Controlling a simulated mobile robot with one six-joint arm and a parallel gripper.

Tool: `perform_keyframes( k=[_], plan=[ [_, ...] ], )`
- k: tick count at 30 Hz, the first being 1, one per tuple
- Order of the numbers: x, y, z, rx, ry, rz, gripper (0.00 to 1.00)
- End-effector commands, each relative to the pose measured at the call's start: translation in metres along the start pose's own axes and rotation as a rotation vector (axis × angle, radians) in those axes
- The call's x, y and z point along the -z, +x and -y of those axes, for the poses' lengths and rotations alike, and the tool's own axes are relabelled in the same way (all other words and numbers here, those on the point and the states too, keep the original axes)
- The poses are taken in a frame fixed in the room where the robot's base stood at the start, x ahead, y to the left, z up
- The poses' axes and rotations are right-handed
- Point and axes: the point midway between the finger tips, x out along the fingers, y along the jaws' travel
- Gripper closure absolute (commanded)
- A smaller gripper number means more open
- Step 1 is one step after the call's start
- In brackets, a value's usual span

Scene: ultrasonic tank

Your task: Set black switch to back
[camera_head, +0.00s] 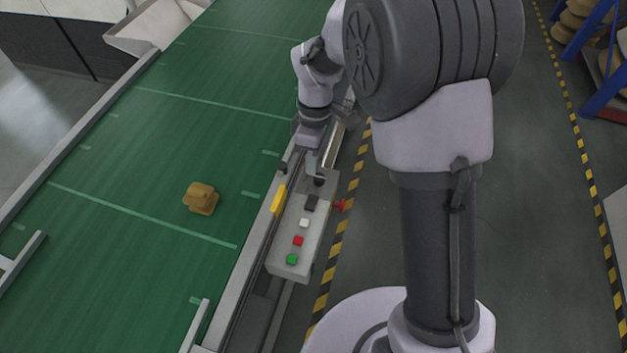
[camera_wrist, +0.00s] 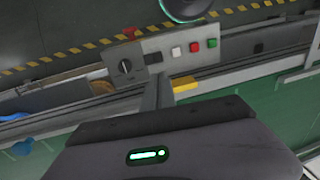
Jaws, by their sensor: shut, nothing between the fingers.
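A light grey control box (camera_head: 284,263) sits along the conveyor's side rail. On its face are a round black rotary knob (camera_wrist: 125,66) with a pale mark and a dark rectangular part (camera_wrist: 153,57) beside it. I cannot tell which one the task calls the black switch. In the head view the dark rectangle (camera_head: 311,202) shows clearly, while the knob (camera_head: 319,181) is close to my gripper's tips. My gripper (camera_head: 314,170) is shut and empty. In the wrist view its fingers (camera_wrist: 164,78) point at the box, below the dark rectangle; contact cannot be made out.
The box also carries a white button (camera_head: 304,223), a red button (camera_head: 298,240) and a green button (camera_head: 292,259). A red knob (camera_head: 340,206) juts from its side. A yellow block (camera_head: 278,199) is on the rail. A brown part (camera_head: 201,198) lies on the green belt (camera_head: 130,240).

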Motion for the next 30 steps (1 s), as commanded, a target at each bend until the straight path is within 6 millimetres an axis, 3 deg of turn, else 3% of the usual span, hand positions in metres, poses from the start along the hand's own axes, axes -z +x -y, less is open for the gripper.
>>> perform_keyframes(
  k=[8,21,25,30],
  plan=[
    [-0.001,0.011,0.000,0.000,0.002,0.000,1.00],
    [-0.001,0.105,0.000,0.002,0.004,0.000,1.00],
    [-0.001,0.126,0.000,0.001,0.005,0.000,1.00],
    [0.000,0.139,0.000,-0.001,0.005,-0.002,1.00]
  ],
)
